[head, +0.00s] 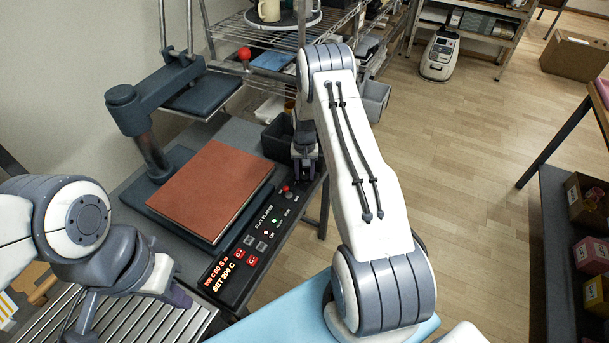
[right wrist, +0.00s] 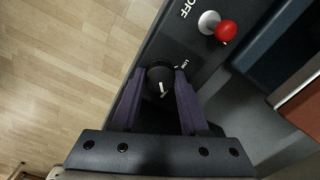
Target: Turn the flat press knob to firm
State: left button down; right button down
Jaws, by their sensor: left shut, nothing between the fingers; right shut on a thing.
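The flat press control panel (head: 262,236) runs along the front right of the press, with a lit red display. The press knob (right wrist: 160,76) is black and round with a white pointer line, at the panel's end. In the right wrist view its pointer faces down toward my gripper. My right gripper (right wrist: 158,92) is shut on the knob, a purple finger on each side. In the head view my right gripper (head: 306,172) hides the knob. My left gripper (head: 181,298) is shut and empty, left of the display.
A red-tipped toggle switch (right wrist: 225,31) marked OFF stands close to the knob. The press's brown pad (head: 212,185) lies beside the panel, its upper plate (head: 203,92) swung away behind. A dark bin (head: 277,138) stands just behind my right gripper.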

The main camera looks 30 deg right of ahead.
aim_at(304, 175)
jog(key=shift+m, duration=0.3)
jog(key=shift+c, duration=2.1)
grip_release()
notch_tip(304, 175, up, 10)
jog(key=b, duration=0.1)
jog(key=shift+r, duration=0.25)
